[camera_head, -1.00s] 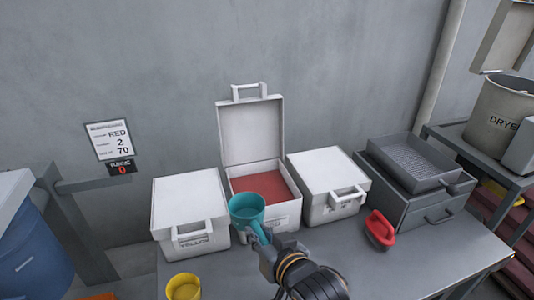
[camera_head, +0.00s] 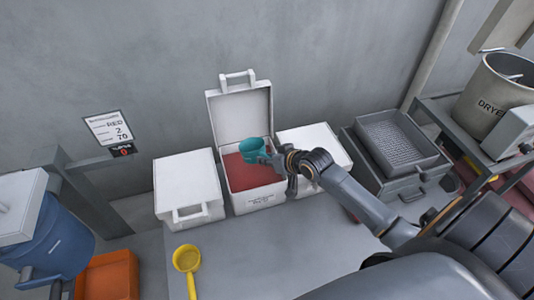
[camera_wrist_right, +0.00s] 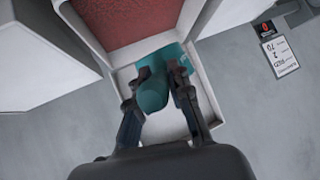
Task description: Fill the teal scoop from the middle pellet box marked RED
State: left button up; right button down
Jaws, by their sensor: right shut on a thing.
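The middle pellet box (camera_head: 265,200) stands open on the table, its lid (camera_head: 240,115) raised at the back, with red pellets (camera_head: 240,178) inside. The lettering on its front is too small to read. My right gripper (camera_head: 273,160) is shut on the handle of the teal scoop (camera_head: 250,147). The scoop is at the back part of the box opening, in front of the lid. The right wrist view shows the scoop (camera_wrist_right: 153,92) between the fingers and the pellets (camera_wrist_right: 125,22) beside it. I cannot see inside the scoop. My left gripper is out of view.
Closed white boxes stand left (camera_head: 188,185) and right (camera_head: 312,145) of the open one. A yellow scoop (camera_head: 186,258) lies on the table (camera_head: 230,265). A grey tray unit (camera_head: 397,145) stands right, the dryer pot (camera_head: 503,95) beyond. A blue bin (camera_head: 45,240) and orange crate (camera_head: 107,275) are left.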

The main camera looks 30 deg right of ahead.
aim_at(258, 155)
jog(key=shift+w+a+f+g, duration=0.15)
jog(key=shift+w+g, duration=0.05)
jog(key=shift+w, duration=0.15)
jog(key=shift+w+a+f+g, duration=0.1)
jog(key=shift+w+f+g, duration=0.1)
jog(key=shift+w, duration=0.15)
jog(key=w+g, duration=0.1)
jog(key=w+f+g, duration=0.1)
jog(key=shift+w+a+f, duration=0.15)
jog(key=shift+w+f, duration=0.15)
jog(key=shift+w, duration=0.05)
pick_arm(q)
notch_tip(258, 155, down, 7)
jog(key=b, duration=0.6)
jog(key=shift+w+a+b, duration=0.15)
jog(key=shift+b, duration=0.25)
pick_arm(e)
notch_tip(258, 155, down, 10)
jog(key=w, duration=0.2)
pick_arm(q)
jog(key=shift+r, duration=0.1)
pick_arm(e)
jog(key=shift+s+r, duration=0.1)
jog(key=shift+r, duration=0.05)
